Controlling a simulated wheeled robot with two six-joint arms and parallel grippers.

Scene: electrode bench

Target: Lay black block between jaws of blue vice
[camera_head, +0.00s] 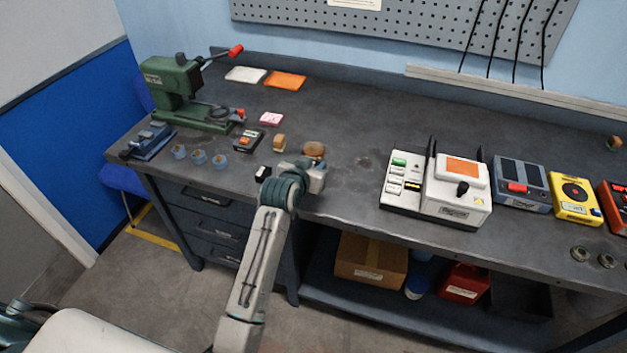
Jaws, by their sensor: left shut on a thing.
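The blue vice (150,141) stands at the left front corner of the bench, with its dark handle toward the left edge. My left gripper (266,173) is over the front edge of the bench, to the right of the vice and well apart from it. It is shut on a small black block (262,172), of which only a small part shows beside the wrist. The exact grip on the block is too small to make out. The gap between the vice jaws is hard to see at this size. My right gripper is not in view.
Several small blue-grey cups (199,156) stand between the vice and my gripper. A green press (175,88) is behind the vice. A small dark device (248,140) and brown pieces (314,150) lie behind the gripper. A white machine (440,188) stands to the right.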

